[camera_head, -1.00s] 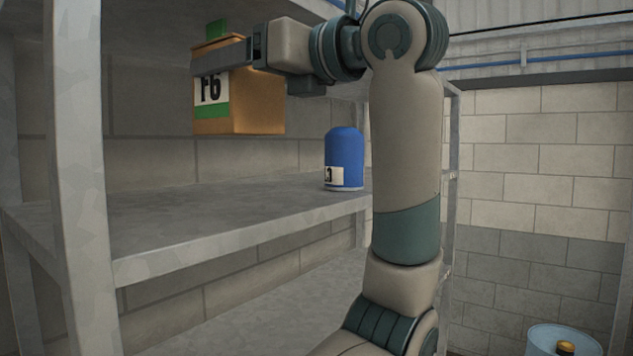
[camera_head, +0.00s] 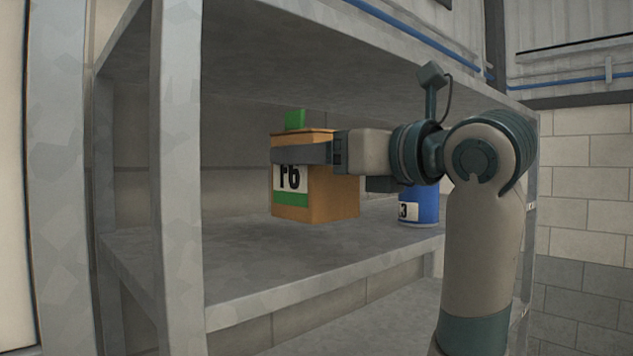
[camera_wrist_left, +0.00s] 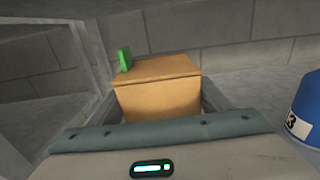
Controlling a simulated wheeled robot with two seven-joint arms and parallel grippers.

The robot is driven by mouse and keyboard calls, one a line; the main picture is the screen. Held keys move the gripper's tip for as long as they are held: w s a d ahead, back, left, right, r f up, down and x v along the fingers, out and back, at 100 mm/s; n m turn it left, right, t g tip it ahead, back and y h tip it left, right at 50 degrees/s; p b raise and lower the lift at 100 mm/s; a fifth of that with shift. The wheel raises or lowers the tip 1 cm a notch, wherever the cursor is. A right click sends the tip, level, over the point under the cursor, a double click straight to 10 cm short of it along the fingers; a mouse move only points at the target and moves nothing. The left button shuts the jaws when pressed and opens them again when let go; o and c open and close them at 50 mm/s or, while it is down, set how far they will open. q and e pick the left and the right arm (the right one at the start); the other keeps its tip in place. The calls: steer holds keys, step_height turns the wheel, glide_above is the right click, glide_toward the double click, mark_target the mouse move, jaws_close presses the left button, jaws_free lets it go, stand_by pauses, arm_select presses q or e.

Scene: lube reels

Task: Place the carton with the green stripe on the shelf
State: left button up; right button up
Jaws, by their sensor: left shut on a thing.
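The orange-brown carton (camera_head: 335,195) has a green stripe, a label reading F6 and a green tab on top. My left gripper (camera_head: 302,154) is shut on it from the right, with a finger across its labelled face. The carton is upright, inside the shelf bay over the middle shelf board (camera_head: 250,275). I cannot tell how large any gap beneath it is. In the left wrist view the carton (camera_wrist_left: 158,98) sits between the fingers, its lower part hidden by the gripper body. My right gripper is not in view.
A blue canister (camera_head: 425,208) labelled 3 stands on the same board, right of the carton and partly behind my arm. A grey shelf post (camera_head: 177,200) stands at the front left. The board left of the carton is clear, with the upper shelf (camera_head: 300,60) overhead.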

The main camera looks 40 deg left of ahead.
mark_target(317, 187)
arm_select(q)
steer(key=shift+d, duration=0.1)
steer(key=shift+f+p, duration=0.4)
steer(key=shift+f, duration=0.1)
step_height(317, 187, down, 2)
steer(key=shift+f+p, duration=0.25)
steer(key=shift+p, duration=0.4)
steer(key=shift+f, duration=0.3)
steer(key=shift+f, duration=0.2)
steer(key=o, duration=1.1)
steer(key=shift+o, duration=0.2)
